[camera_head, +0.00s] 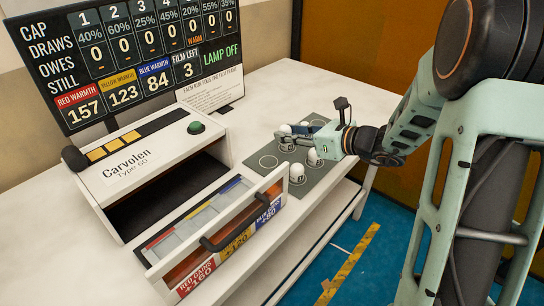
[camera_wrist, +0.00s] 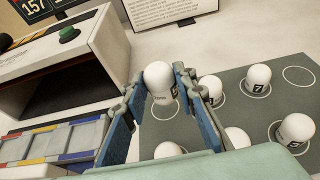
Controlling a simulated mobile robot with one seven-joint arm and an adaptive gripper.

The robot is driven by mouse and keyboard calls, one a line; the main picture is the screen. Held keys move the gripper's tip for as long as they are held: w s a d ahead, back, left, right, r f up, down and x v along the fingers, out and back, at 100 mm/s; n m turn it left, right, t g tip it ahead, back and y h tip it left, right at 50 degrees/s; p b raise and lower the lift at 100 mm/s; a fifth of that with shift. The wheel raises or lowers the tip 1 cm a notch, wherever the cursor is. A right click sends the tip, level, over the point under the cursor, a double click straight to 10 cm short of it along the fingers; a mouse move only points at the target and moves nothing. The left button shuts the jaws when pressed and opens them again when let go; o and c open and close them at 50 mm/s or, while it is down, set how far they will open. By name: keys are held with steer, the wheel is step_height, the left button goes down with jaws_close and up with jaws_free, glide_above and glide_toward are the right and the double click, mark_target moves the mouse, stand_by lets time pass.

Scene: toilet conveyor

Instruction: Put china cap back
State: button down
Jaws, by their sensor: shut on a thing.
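My gripper (camera_wrist: 158,80) is shut on a white rounded cap (camera_wrist: 158,77), which stands upright between the blue fingers. A dark mark shows on its side, and its small print is too blurred to read. The held cap is over or near an empty ring (camera_wrist: 158,108) on the grey mat; I cannot tell whether it touches. In the head view my gripper (camera_head: 308,131) is low over the far part of the mat (camera_head: 250,178). Other white caps stand on the mat, such as one numbered cap (camera_wrist: 257,77) and another (camera_wrist: 296,128).
Another empty ring (camera_wrist: 299,75) lies at the mat's far right. The white Carvolen machine (camera_head: 150,165) stands to the left, with its open drawer (camera_head: 215,235) in front. A sign board (camera_head: 140,60) stands behind it. Bare white tabletop (camera_head: 300,88) lies behind the mat.

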glide_above(272, 164)
steer(key=f, duration=0.5)
steer(key=shift+s+d+b, duration=0.1)
steer(key=shift+d+b, duration=0.2)
steer(key=shift+d, duration=0.05)
steer(key=f, duration=0.3)
steer(key=shift+a+f+b, duration=0.15)
steer(key=shift+a+b, duration=0.15)
steer(key=shift+a, duration=0.05)
steer(key=shift+f, duration=0.25)
steer(key=shift+f, duration=0.25)
steer(key=c, duration=1.6)
jaws_free()
steer(key=shift+r, duration=0.15)
